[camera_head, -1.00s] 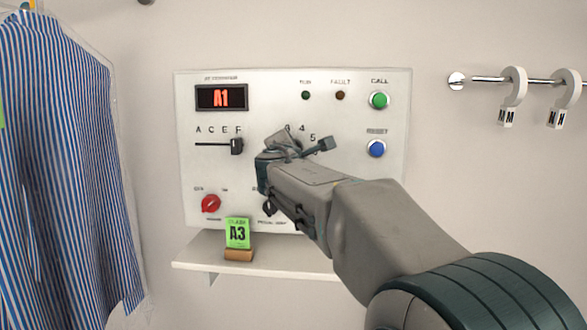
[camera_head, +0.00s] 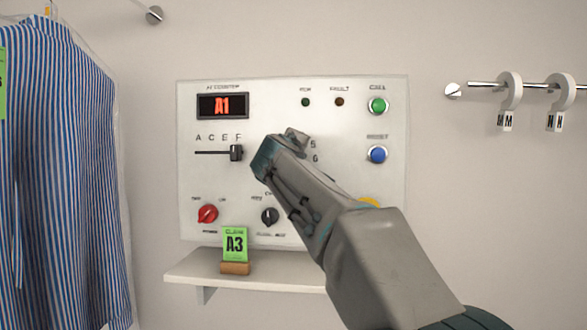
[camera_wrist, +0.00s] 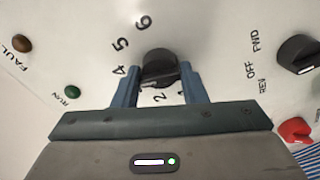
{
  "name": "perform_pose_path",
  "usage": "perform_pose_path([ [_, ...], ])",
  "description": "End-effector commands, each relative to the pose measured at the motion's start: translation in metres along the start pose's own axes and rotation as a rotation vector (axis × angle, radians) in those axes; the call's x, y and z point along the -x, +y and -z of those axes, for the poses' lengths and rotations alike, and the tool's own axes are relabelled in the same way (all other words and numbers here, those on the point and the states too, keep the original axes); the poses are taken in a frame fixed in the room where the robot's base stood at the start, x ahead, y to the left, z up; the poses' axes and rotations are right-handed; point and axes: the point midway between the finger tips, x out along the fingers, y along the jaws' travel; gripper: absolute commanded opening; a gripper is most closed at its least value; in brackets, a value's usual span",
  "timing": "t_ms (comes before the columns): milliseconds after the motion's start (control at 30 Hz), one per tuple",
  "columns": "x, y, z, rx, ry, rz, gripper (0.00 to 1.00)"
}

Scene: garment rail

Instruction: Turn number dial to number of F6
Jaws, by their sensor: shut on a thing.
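The black number dial (camera_wrist: 160,66) is in the wrist view, between the two blue fingers of my gripper (camera_wrist: 157,84), which is shut on it. The red display (camera_head: 222,106) reads A1. The black letter slider (camera_head: 236,153) stands under F at the right end of its slot.
The white panel (camera_head: 270,88) also has a red knob (camera_head: 208,214), a black mode knob (camera_head: 270,216), a green button (camera_head: 377,105) and a blue button (camera_head: 377,154). A striped shirt (camera_head: 70,170) hangs at left.

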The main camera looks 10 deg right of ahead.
Motion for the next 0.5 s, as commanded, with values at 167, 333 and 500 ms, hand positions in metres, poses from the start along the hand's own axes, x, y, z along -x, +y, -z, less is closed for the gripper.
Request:
perform_pose_path([
  [167, -0.0005, -0.0046, -0.0014, -0.167, 0.000, 0.000, 0.16],
  [333, -0.0005, -0.0040, -0.0017, -0.328, -0.001, 0.000, 0.16],
  [500, -0.0007, -0.0037, -0.0018, -0.490, -0.002, 0.000, 0.16],
])
